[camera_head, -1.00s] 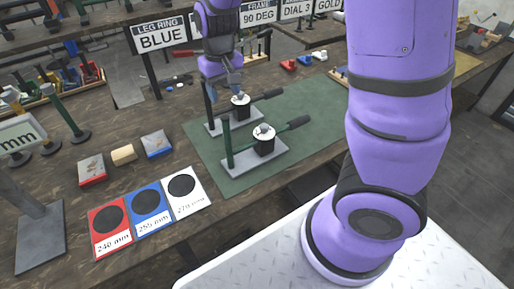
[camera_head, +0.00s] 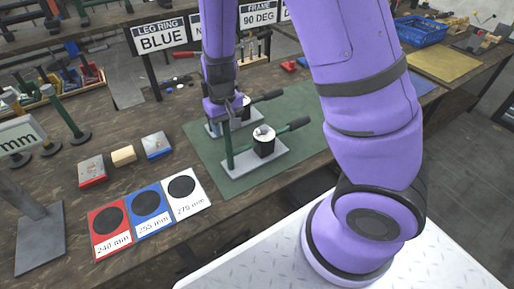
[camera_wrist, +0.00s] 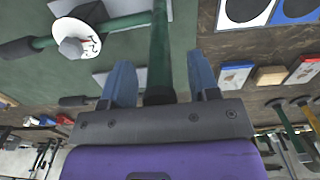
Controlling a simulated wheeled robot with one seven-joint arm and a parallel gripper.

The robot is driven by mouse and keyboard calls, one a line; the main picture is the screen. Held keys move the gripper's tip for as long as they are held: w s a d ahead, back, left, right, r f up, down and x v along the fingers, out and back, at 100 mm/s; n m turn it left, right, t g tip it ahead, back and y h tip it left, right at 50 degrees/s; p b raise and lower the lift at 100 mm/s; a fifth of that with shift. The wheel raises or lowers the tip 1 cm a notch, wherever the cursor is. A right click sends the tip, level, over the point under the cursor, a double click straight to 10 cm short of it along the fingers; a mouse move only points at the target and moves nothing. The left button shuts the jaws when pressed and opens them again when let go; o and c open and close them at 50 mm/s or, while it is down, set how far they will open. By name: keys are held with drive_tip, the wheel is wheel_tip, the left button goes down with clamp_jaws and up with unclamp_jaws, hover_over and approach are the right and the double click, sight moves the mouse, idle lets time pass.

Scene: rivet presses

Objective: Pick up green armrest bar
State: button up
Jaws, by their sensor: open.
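A green upright bar (camera_head: 228,147) stands at the left end of the front press (camera_head: 265,160) on the green mat. In the wrist view the green bar (camera_wrist: 159,45) runs down between my fingers and has a dark end near the palm. My gripper (camera_head: 226,112) is over the left side of the presses. In the wrist view my gripper (camera_wrist: 162,78) is open, with one blue finger on each side of the bar and gaps visible. I cannot tell which green part is the armrest bar. The rear press is partly hidden by my gripper.
The front press has a green lever (camera_head: 291,126) with a black grip, and a white disc (camera_head: 264,134). Red, blue and white size cards (camera_head: 148,208) lie in front left. Green posts (camera_head: 66,115) stand at left. The mat's right side is clear.

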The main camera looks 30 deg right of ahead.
drive_tip(key=shift+f, duration=0.1)
clamp_jaws()
idle(0.3)
